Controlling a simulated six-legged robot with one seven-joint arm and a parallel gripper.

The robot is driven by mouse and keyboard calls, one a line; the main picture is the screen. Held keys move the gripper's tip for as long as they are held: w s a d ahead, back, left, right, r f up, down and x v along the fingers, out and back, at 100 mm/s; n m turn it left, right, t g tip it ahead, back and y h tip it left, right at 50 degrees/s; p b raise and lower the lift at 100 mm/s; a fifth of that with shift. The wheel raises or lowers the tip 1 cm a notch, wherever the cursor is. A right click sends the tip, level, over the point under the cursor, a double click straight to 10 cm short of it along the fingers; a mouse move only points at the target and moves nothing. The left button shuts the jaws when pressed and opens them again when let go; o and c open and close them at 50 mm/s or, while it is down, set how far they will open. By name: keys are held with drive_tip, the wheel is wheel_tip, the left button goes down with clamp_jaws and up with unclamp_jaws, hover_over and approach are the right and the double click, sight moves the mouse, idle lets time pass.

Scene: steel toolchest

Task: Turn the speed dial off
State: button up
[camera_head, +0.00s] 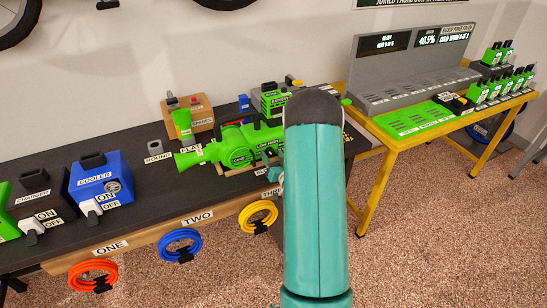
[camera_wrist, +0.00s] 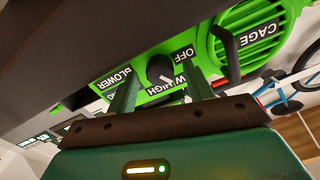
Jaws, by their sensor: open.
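The green blower (camera_head: 210,154) lies on the dark bench in the head view, its right part hidden by my teal arm. In the wrist view, its green panel (camera_wrist: 149,95) carries BLOWER, OFF and HIGH labels, with another label partly covered. The dark, rounded speed dial (camera_wrist: 159,69) sits among these labels. My gripper (camera_wrist: 164,72) is open, with its two green fingers on either side of the dial. I cannot tell whether they touch it. The dial's exact pointing direction is unclear. My gripper is mostly hidden behind my arm in the head view.
A blue cooler box (camera_head: 101,183) and a charger (camera_head: 45,200) with ON/OFF switches stand at the left. Orange, blue and yellow coils hang along the bench's front edge. A yellow-framed table (camera_head: 380,165) stands at the right. A round CAGE grille (camera_wrist: 250,35) lies beside the dial.

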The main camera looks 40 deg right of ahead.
drive_tip(key=c, duration=1)
drive_tip(key=shift+n, duration=0.3)
drive_tip(key=n, duration=0.5)
drive_tip(key=shift+a, duration=0.1)
drive_tip(key=n, duration=0.6)
drive_tip(key=shift+n, duration=0.3)
drive_tip(key=o, duration=1)
